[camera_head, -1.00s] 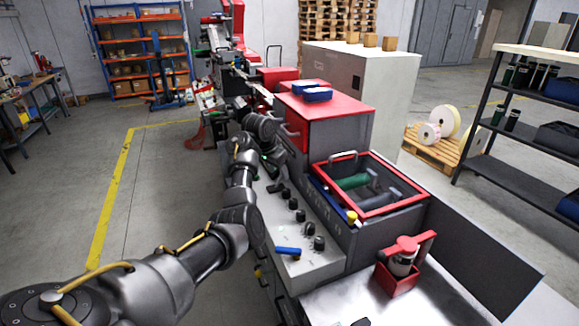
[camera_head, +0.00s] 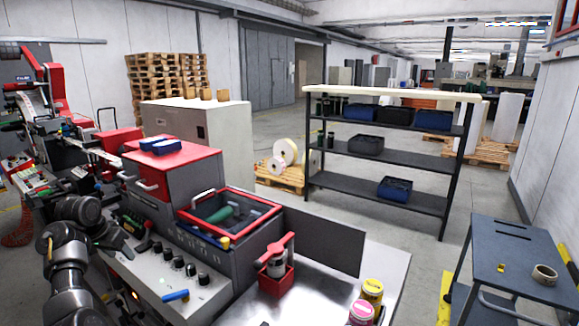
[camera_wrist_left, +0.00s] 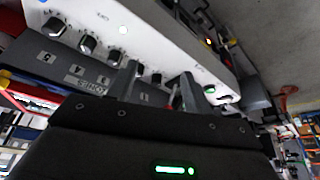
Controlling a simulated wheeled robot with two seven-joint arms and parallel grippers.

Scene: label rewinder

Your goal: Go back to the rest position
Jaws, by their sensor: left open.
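My left arm comes in at the lower left of the head view. My left gripper (camera_head: 128,246) is above the far-left end of the grey machine's control panel (camera_head: 200,296); its fingers are small and dark there. In the left wrist view the two fingers of my left gripper (camera_wrist_left: 158,88) stand apart with nothing held between them. The panel with its black knobs (camera_wrist_left: 88,44) lies behind the fingers. The distance from the fingertips to the panel is hard to tell. My right gripper is in neither view.
Yellow and pink jars (camera_head: 371,291) stand at the front right. A dark shelf (camera_head: 383,186) and a small grey table (camera_head: 505,262) stand to the right, with open floor between.

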